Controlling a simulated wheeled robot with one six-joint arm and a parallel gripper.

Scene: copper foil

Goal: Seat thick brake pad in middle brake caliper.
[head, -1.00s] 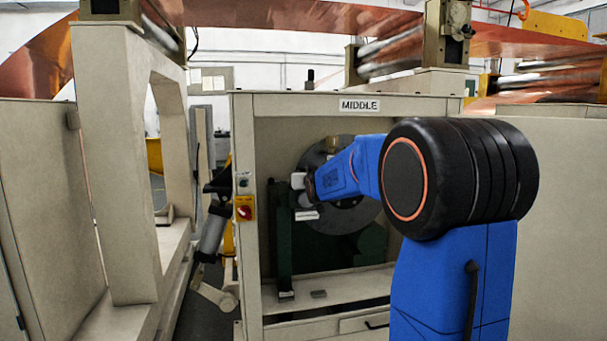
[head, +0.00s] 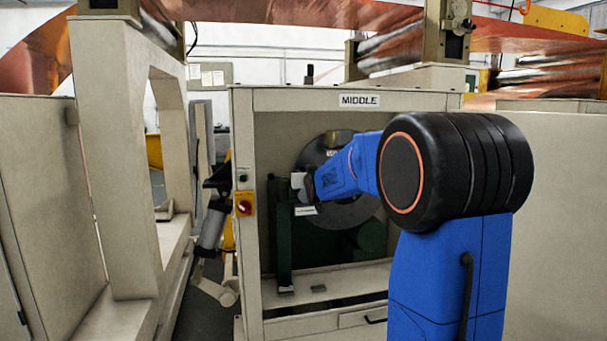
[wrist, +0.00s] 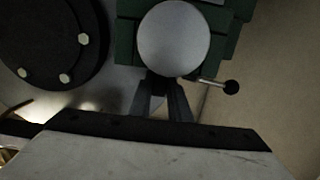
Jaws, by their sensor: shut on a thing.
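The middle brake caliper is green, partly seen in the cabinet marked MIDDLE. In the wrist view its green body (wrist: 131,38) lies behind a pale round disc (wrist: 173,38), with a black-knobbed lever (wrist: 231,87) at the right. My gripper (wrist: 160,84) points at the caliper, its dark fingertips just below the pale disc and partly covered by it. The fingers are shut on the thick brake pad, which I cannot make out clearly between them. Whether the pad touches the caliper is hidden. In the head view my blue wrist hides most of this.
A grey brake disc (head: 345,212) with a dark bolted hub (wrist: 50,40) stands beside the caliper. The cabinet frame (head: 244,285) surrounds the opening, with a red switch (head: 244,206) on its left post. A green upright (head: 284,250) stands inside; the shelf (head: 345,282) is mostly clear.

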